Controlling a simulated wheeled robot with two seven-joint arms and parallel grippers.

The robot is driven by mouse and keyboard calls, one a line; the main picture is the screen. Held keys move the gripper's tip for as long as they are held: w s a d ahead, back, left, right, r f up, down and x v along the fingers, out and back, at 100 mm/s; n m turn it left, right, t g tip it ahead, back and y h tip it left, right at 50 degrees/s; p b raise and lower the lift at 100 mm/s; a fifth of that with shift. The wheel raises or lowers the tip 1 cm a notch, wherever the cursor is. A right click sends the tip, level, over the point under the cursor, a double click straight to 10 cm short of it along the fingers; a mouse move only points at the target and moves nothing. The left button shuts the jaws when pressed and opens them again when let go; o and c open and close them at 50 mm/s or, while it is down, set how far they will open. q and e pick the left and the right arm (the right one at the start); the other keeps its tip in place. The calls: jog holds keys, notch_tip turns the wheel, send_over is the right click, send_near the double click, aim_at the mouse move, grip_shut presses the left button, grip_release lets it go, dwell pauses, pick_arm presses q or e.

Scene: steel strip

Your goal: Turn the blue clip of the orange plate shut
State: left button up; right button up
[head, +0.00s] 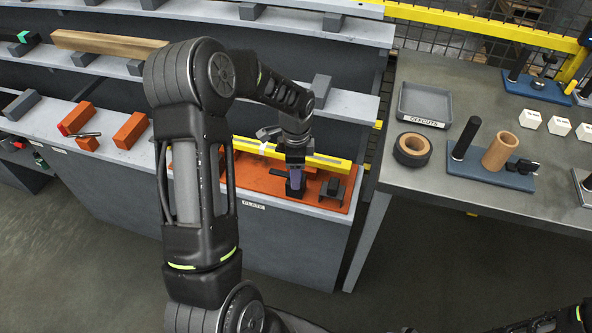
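The orange plate (262,183) lies on the lower grey shelf, above a label reading PLATE. The blue clip (297,176) shows as a small blue-purple patch at the plate's middle right, mostly hidden by my gripper. How far it is turned cannot be made out. My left gripper (295,186) points down at the clip, right at it. Its fingers are too small and dark to tell whether they are closed on it. My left arm hides the plate's left part. My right gripper is out of view; only part of my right arm shows at the bottom right.
A yellow bar (325,160) runs along the plate's back, and a dark bracket (332,188) stands right of my gripper. Orange blocks (131,130) lie on the shelf at left. The grey table (430,185) at right holds an OFFCUTS tray (425,103) and a black ring (411,149).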

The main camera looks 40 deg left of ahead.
pick_arm(q)
grip_shut()
dwell(0.4)
dwell(0.9)
